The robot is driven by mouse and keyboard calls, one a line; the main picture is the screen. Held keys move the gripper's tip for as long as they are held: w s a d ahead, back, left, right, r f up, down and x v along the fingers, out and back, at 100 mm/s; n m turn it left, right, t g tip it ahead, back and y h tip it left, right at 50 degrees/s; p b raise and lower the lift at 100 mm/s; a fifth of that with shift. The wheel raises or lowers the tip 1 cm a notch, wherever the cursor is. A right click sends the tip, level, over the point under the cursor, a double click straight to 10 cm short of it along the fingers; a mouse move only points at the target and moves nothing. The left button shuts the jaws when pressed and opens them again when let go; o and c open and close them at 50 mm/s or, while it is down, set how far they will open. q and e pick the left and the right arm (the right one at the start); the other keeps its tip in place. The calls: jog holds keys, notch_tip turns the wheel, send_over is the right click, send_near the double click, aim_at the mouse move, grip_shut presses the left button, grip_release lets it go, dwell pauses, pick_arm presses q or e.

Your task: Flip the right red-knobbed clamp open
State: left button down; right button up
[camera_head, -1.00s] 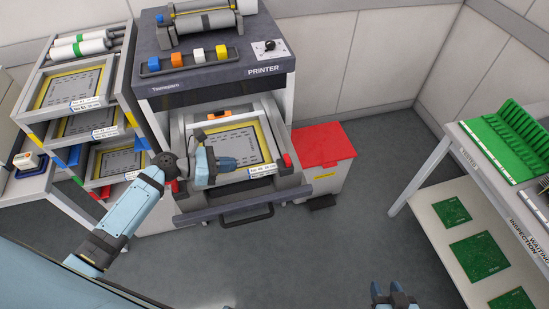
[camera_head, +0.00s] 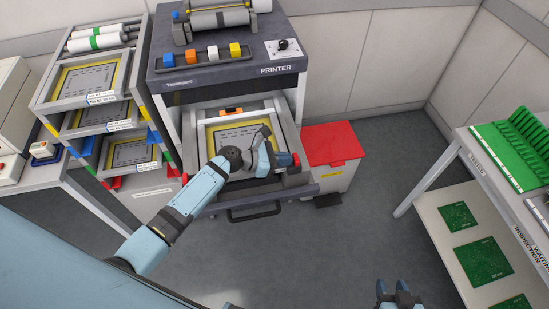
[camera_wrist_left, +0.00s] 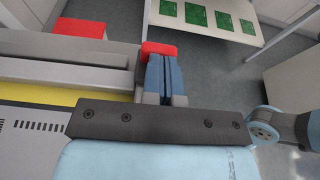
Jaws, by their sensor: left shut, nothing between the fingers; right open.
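The right red-knobbed clamp (camera_head: 295,159) is at the right side of the pulled-out printer drawer. Its red knob also shows in the left wrist view (camera_wrist_left: 160,48), just beyond the fingertips. My left gripper (camera_head: 284,160) is shut, with nothing between its fingers, and is close beside the knob; its fingers also show in the left wrist view (camera_wrist_left: 163,78). I cannot tell whether they touch the knob. The clamp's lower part is hidden. My right gripper (camera_head: 399,292) is open and empty, low in the head view, far from the printer.
The framed stencil (camera_head: 225,134) lies in the drawer, partly under my left arm. A dark handle (camera_head: 254,214) runs along the drawer front. A red-lidded bin (camera_head: 333,144) stands right of the printer. A stencil rack is at left, a table (camera_head: 470,150) at right. Open floor lies between.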

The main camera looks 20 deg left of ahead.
aim_at(296, 158)
dwell(0.3)
pick_arm(q)
jog(key=shift+w+d+r+p, duration=0.1)
jog(key=shift+w+d+p, duration=0.05)
jog(key=shift+w+d, duration=0.4)
jog(key=shift+w+d+r+p, duration=0.15)
jog(key=shift+w+d, duration=0.15)
jog(key=shift+d, duration=0.4)
jog(key=shift+w+d+f, duration=0.15)
jog(key=shift+w+d, duration=0.05)
jog(key=shift+d, duration=0.1)
jog(key=shift+s+a, duration=0.1)
jog(key=shift+s, duration=0.05)
